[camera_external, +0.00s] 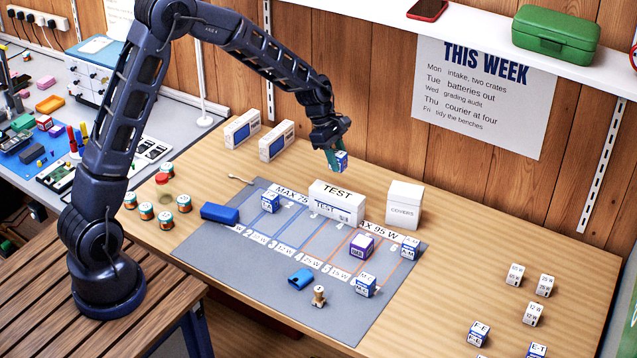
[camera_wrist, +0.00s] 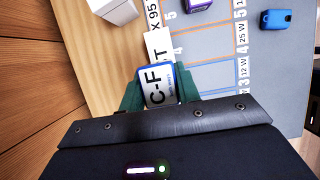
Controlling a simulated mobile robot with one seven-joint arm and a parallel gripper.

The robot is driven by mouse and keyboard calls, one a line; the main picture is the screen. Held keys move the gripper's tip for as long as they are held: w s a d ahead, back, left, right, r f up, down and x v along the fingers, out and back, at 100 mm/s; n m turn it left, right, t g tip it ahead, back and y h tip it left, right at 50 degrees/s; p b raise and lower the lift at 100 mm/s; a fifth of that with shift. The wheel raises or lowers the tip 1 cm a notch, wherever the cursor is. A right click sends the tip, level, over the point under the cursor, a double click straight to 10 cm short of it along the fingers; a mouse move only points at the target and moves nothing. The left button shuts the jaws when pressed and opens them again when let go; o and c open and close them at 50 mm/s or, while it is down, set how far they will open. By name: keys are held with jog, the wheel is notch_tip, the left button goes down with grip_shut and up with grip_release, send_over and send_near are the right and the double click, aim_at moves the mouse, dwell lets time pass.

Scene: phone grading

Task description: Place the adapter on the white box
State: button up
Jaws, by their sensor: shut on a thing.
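My gripper (camera_external: 338,157) is shut on a small white-and-blue adapter (camera_external: 342,162), held in the air above the far side of the mat. In the wrist view the adapter (camera_wrist: 157,87) shows a large C-F label between my green fingertips (camera_wrist: 158,95). The white box marked TEST (camera_external: 345,190) stands upright on the far edge of the mat, below the adapter and apart from it. In the wrist view the adapter partly hides this box (camera_wrist: 156,45). Another white box, marked COVERS (camera_external: 404,207), stands to its right.
The grey mat (camera_external: 215,245) has marked lanes with several small adapters, including a purple one (camera_external: 362,246), and blue pieces (camera_external: 220,213). Two boxed items (camera_external: 275,142) stand at the back left. Several round tins (camera_external: 165,220) stand at left. Labelled cubes (camera_external: 533,314) lie at right.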

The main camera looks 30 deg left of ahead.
aim_at(341, 194)
jog(key=shift+f, duration=4.1)
jog(key=shift+f, duration=0.1)
jog(key=o, duration=1)
jog(key=shift+c, duration=0.2)
